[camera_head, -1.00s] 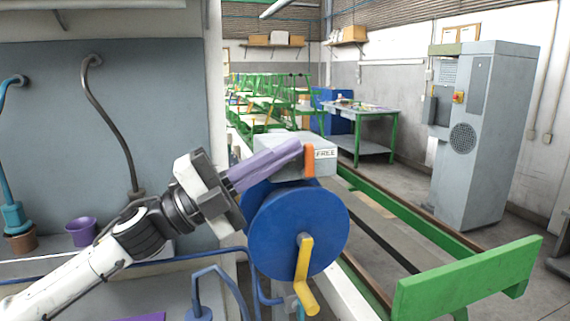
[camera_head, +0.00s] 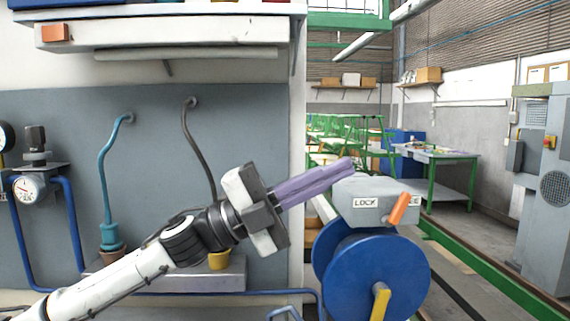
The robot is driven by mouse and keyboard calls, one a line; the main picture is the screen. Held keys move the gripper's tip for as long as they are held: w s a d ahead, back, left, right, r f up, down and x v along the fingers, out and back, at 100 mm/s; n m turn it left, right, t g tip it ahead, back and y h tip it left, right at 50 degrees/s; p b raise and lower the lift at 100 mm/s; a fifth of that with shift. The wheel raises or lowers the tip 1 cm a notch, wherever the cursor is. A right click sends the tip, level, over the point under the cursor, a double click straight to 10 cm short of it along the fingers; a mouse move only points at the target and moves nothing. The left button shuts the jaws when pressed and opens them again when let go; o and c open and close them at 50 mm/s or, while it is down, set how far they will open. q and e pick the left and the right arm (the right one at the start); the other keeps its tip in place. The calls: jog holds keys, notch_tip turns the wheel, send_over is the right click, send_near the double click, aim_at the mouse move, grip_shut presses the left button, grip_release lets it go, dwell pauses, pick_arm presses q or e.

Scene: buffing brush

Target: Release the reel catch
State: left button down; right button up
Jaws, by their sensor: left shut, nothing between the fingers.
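The reel catch is an orange lever (camera_head: 398,208) on the front of a grey housing (camera_head: 368,188) above the blue reel (camera_head: 383,275). The lever leans with its top to the right and partly covers the right label, leaving an "E" showing. The "LOCK" label (camera_head: 365,203) to its left is uncovered. The reel's yellow crank handle (camera_head: 381,303) is cut off by the bottom edge. My left gripper (camera_head: 350,164), with purple fingers, is shut and empty. Its tips are by the top left of the housing, apart from the lever. My right gripper is out of view.
A shelf (camera_head: 165,35) overhangs above. Green rails (camera_head: 500,282) run behind the reel at right, before a grey cabinet (camera_head: 545,190).

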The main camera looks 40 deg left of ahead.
pick_arm(q)
jog(key=s+a+r+b, duration=0.2)
jog(key=s+a+b, duration=0.1)
jog(key=s+a, duration=0.1)
jog(key=shift+a+r, duration=0.35)
jog(key=shift+r, duration=0.05)
dwell(0.5)
